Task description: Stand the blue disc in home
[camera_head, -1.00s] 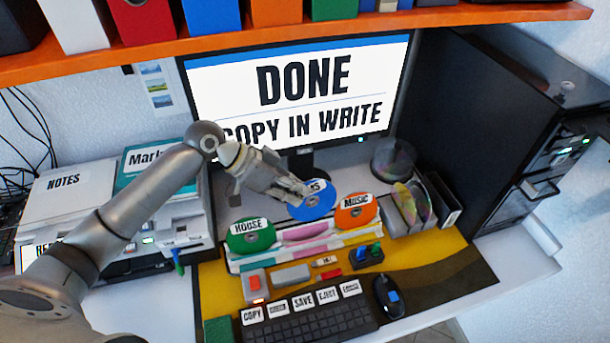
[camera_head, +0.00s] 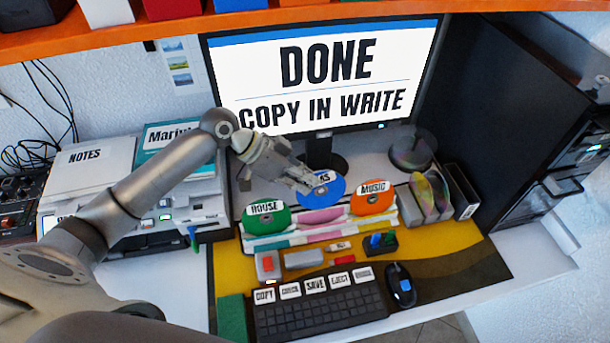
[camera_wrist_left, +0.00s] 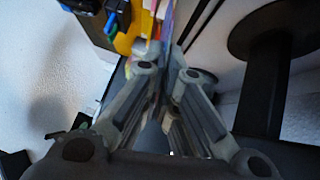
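The blue disc (camera_head: 325,190) is upright, leaning back, in the middle of the disc rack (camera_head: 290,241), between the green HOUSE disc (camera_head: 267,220) and the orange MUSIC disc (camera_head: 373,201). A pink disc (camera_head: 322,215) is in front of and below it. The blue disc's label is partly hidden by my left gripper (camera_head: 309,187), whose fingertips are at its upper left edge. In the left wrist view the fingers (camera_wrist_left: 168,78) are close together, with the disc seeming to be edge-on between them. Whether the blue disc's lower edge rests in a slot is hidden.
The monitor (camera_head: 325,75) reads DONE, COPY IN WRITE. A spindle (camera_head: 411,152) and grey holders with discs (camera_head: 425,200) stand right of the rack. A keyboard (camera_head: 318,308), mouse (camera_head: 401,285) and pen holder (camera_head: 381,243) are in front. A printer (camera_head: 180,212) stands left.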

